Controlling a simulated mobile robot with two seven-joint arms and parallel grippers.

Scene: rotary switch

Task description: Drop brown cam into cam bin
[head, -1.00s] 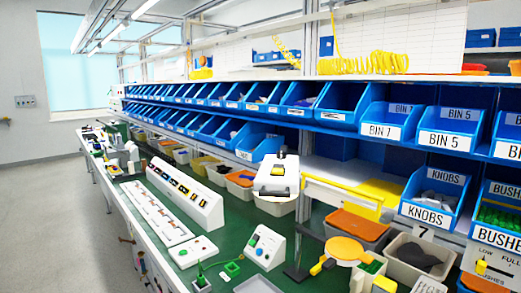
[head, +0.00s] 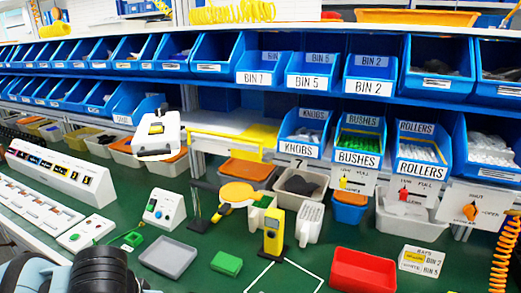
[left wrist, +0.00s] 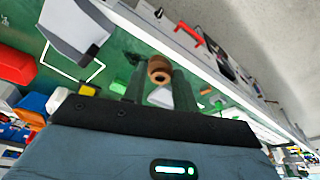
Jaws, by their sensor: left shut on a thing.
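In the left wrist view, a small brown cam (left wrist: 159,68) with a round hole sits between the two dark fingers of my left gripper (left wrist: 156,82), which is shut on it. In the head view only part of my left arm shows at the lower left; the gripper's fingers and the cam are not visible there. I read no bin label that says cam. Blue bins read BIN 7 (head: 261,69), BIN 5 (head: 309,71) and BIN 2 (head: 372,76), and below them KNOBS (head: 302,136), BUSHES (head: 357,142) and ROLLERS (head: 420,149). My right gripper is not in view.
An orange coiled hose (head: 503,255) hangs at the right.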

